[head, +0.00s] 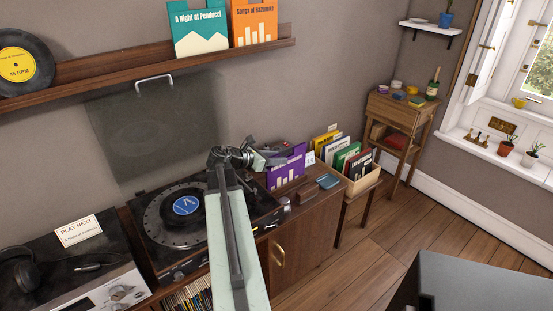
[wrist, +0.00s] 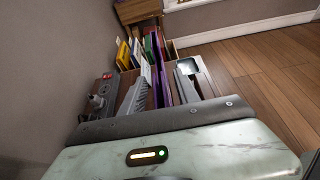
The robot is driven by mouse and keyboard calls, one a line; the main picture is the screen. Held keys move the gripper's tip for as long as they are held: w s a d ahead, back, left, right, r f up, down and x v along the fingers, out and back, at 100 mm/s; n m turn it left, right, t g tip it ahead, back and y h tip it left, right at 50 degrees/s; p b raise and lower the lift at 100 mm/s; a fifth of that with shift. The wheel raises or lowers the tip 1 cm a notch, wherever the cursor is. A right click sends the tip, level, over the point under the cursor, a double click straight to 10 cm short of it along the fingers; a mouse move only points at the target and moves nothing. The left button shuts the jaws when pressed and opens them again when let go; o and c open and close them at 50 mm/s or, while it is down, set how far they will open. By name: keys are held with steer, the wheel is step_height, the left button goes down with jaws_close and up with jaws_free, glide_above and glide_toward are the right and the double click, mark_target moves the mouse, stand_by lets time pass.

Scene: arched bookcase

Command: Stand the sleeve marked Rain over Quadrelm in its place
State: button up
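A purple sleeve (head: 286,168) with pale bars stands upright at the right end of the cabinet top; its title is too small to read. In the wrist view the purple sleeve (wrist: 156,88) shows edge-on. My gripper (head: 270,157) is just left of it in the head view. In the wrist view my gripper (wrist: 160,88) has its fingers wide apart, with the purple edge seen between them; I cannot tell whether they reach around it. A wooden crate (head: 364,184) holds several upright sleeves, including a green one (head: 347,155). No title reading Rain over Quadrelm is legible.
A wall shelf (head: 150,62) holds two sleeves and a yellow-labelled record (head: 17,64). A turntable (head: 168,225) with a blue-labelled record and a "Play next" card (head: 79,231) are at left. A small side table (head: 402,107) stands behind the crate.

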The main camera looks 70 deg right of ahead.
step_height(320, 180, up, 28)
steer(key=s+m+g+y+p, duration=0.2)
steer(key=s+p, duration=0.1)
steer(key=p, duration=2.3)
steer(key=shift+a+r+m+p, duration=0.15)
steer(key=shift+a+m+p, duration=0.25)
steer(key=shift+w, duration=0.15)
